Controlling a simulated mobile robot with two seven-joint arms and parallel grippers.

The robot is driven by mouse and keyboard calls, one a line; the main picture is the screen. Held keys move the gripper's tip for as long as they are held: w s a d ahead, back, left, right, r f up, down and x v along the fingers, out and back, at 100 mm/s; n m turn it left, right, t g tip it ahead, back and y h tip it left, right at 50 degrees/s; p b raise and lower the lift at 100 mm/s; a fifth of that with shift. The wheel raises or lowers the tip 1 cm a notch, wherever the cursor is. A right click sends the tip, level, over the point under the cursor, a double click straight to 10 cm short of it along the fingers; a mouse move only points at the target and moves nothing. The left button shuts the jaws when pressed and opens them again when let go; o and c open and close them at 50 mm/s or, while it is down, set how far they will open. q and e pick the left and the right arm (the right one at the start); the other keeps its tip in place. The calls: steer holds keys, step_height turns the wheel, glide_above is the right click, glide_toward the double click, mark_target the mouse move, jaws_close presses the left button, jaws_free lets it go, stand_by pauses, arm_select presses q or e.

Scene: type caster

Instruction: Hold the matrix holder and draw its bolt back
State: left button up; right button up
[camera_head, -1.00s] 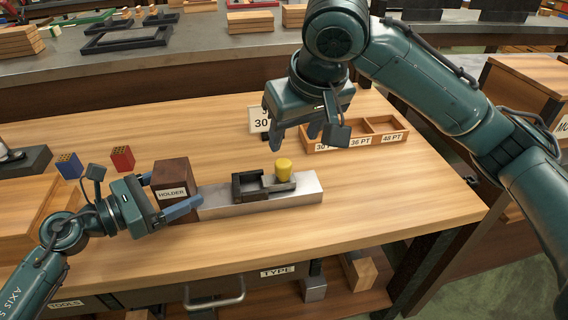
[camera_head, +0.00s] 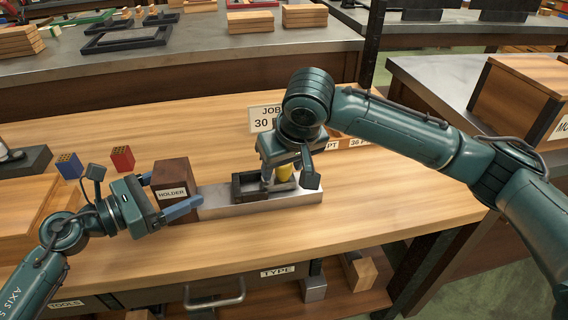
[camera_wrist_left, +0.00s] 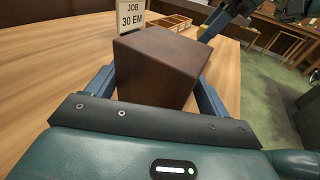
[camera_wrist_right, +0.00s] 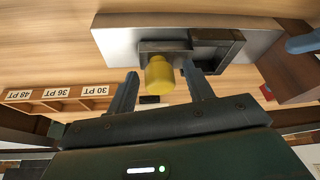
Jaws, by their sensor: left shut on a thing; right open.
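The matrix holder is a brown block (camera_head: 173,180) labelled HOLDER at the left end of a flat metal bar (camera_head: 235,206) on the bench. My left gripper (camera_head: 172,197) is shut on the brown block, which also shows between its fingers in the left wrist view (camera_wrist_left: 160,65). The bolt has a yellow knob (camera_wrist_right: 159,75) beside a dark frame (camera_wrist_right: 215,48) on the bar. My right gripper (camera_wrist_right: 162,92) is open, its fingers on either side of the yellow knob with gaps visible. In the head view my right gripper partly hides the knob (camera_head: 285,172).
A JOB 30 sign (camera_head: 264,118) and a wooden tray with point-size labels (camera_wrist_right: 50,93) stand behind the bar. A blue block (camera_head: 69,164) and a red block (camera_head: 122,158) sit at the left. The bench to the right of the bar is clear.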

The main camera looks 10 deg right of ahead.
steer(key=shift+c, duration=0.5)
steer(key=c, duration=0.8)
steer(key=d, duration=0.4)
steer(key=shift+d, duration=0.35)
steer(key=o, duration=0.9)
steer(key=shift+r, duration=0.1)
steer(key=v, duration=1.2)
